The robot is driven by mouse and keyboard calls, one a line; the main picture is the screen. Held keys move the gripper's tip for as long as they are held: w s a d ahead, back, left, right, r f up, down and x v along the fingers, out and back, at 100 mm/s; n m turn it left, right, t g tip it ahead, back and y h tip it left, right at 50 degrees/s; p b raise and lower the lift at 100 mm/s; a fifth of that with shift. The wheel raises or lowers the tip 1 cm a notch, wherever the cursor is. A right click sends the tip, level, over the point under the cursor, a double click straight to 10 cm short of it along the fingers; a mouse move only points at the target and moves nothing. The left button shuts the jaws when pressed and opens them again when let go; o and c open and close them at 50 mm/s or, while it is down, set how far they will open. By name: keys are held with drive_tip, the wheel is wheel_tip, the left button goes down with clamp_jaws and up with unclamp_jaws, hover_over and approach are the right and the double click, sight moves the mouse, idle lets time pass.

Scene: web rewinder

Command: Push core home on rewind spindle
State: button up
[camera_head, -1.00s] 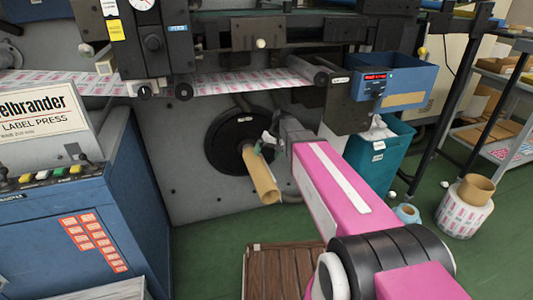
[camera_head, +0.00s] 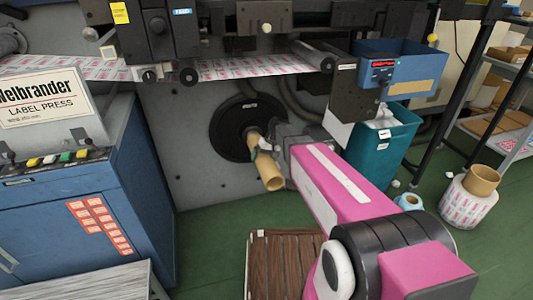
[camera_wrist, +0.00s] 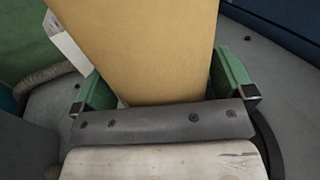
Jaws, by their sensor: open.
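The tan cardboard core (camera_head: 268,172) sticks out in front of the black round flange (camera_head: 227,128) of the rewind spindle in the head view. Its near end is open and points toward me and down to the right. My gripper reaches the core from the right. In the wrist view, the core (camera_wrist: 145,45) lies between the green-padded fingers of my open gripper (camera_wrist: 163,88). Contact with the pads is unclear.
A blue press console (camera_head: 75,205) stands at left. A label web (camera_head: 250,69) runs above the spindle. A teal bin (camera_head: 383,145) and blue box (camera_head: 405,75) are at right. A brown slatted pallet (camera_head: 285,265) lies on the green floor below.

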drive_tip(key=shift+a+f, duration=0.1)
drive_tip(key=shift+f, duration=0.1)
drive_tip(key=c, duration=0.8)
drive_tip(key=shift+w+a, duration=0.2)
drive_tip(key=shift+w, duration=0.5)
drive_tip(key=shift+w+a, duration=0.2)
drive_tip(key=shift+w, duration=0.55)
drive_tip(key=shift+w+a, duration=0.2)
drive_tip(key=shift+w, duration=0.5)
drive_tip(key=o, duration=0.8)
